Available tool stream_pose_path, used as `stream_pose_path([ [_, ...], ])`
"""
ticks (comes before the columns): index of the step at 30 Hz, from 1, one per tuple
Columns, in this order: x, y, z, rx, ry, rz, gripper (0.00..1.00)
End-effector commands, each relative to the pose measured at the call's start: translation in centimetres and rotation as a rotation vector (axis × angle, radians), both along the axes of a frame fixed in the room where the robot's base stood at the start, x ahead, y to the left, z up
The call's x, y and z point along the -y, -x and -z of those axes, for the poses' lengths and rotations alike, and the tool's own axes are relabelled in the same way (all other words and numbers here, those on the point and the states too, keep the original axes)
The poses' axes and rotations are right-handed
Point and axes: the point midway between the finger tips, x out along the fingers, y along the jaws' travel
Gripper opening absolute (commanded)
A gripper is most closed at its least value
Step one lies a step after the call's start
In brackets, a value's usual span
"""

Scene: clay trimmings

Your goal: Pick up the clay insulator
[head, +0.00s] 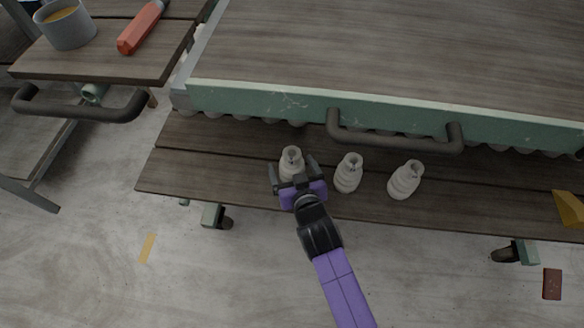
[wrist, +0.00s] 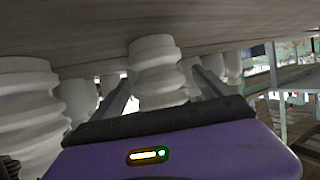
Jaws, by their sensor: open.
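Three pale ribbed clay insulators stand in a row on the lower wooden plank shelf in the head view: a left one (head: 291,157), a middle one (head: 348,173) and a right one (head: 405,180). My gripper (head: 293,168) is open, with one finger on each side of the left insulator. In the wrist view, this insulator (wrist: 157,72) shows between the two fingers (wrist: 160,92), and its near end is hidden by my gripper body. I cannot tell whether either finger touches it. Another insulator (wrist: 32,105) looms large at the left edge of the wrist view.
Above and behind is a green-edged bench (head: 260,98) with a dark handle (head: 395,140) jutting over the shelf. Pale rounded shapes (head: 480,147) line the space under it. A side table at upper left holds a grey cup (head: 68,32) and an orange-handled tool (head: 138,30).

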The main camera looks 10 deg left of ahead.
Motion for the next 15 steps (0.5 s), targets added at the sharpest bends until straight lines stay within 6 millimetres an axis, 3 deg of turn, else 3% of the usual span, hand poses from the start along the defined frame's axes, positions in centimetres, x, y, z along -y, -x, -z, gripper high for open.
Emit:
stream_pose_path([
  [3, 0.0, 0.03, -0.04, 0.0, 0.0, 0.0, 0.89],
  [15, 0.01, 0.03, -0.06, 0.0, 0.0, 0.0, 0.1],
])
